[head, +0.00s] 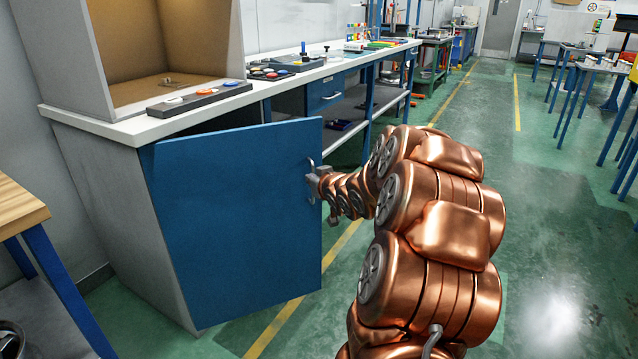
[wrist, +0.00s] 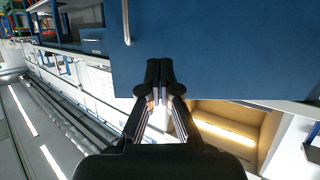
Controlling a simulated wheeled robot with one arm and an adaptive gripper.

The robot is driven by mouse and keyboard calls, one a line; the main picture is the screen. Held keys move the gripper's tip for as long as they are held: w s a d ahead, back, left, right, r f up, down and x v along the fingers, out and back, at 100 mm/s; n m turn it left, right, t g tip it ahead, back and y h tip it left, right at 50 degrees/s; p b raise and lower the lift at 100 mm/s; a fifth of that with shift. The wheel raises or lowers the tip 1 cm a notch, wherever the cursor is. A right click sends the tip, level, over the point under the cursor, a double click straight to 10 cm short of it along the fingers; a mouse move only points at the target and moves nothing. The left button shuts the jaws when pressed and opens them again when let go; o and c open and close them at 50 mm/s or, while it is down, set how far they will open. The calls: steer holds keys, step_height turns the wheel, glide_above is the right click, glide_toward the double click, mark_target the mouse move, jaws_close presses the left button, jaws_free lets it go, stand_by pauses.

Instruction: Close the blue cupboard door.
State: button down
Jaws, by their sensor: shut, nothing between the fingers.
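The blue cupboard door (head: 235,215) stands partly open under the white worktop at the left of the head view. Its handle (head: 310,163) is near its free right edge. My gripper (head: 313,184) is beside the handle at that edge; I cannot tell whether it touches. In the wrist view the door (wrist: 225,50) fills the top right, and the handle (wrist: 126,22) lies up and left of the fingertips. My gripper (wrist: 159,64) is shut and empty there, its tips in front of the door's blue face. The cupboard inside is hidden behind the door.
The white worktop (head: 185,122) carries a box-like booth (head: 160,85) and a button panel (head: 200,96). A wooden-topped table (head: 18,208) stands at the lower left. The green floor to the right is clear up to blue-legged tables (head: 590,70).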

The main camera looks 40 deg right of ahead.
steer(key=s+d+f+t+h+b, duration=0.1)
steer(key=s+d+f+t+b, duration=0.2)
steer(key=d, duration=0.5)
steer(key=b, duration=0.5)
glide_toward(316, 159)
steer(key=shift+t, duration=0.3)
steer(key=shift+f+x, duration=0.2)
steer(key=shift+x, duration=1.6)
steer(key=shift+f+x, duration=0.2)
steer(key=shift+x, duration=1.55)
steer(key=shift+w+r, duration=0.1)
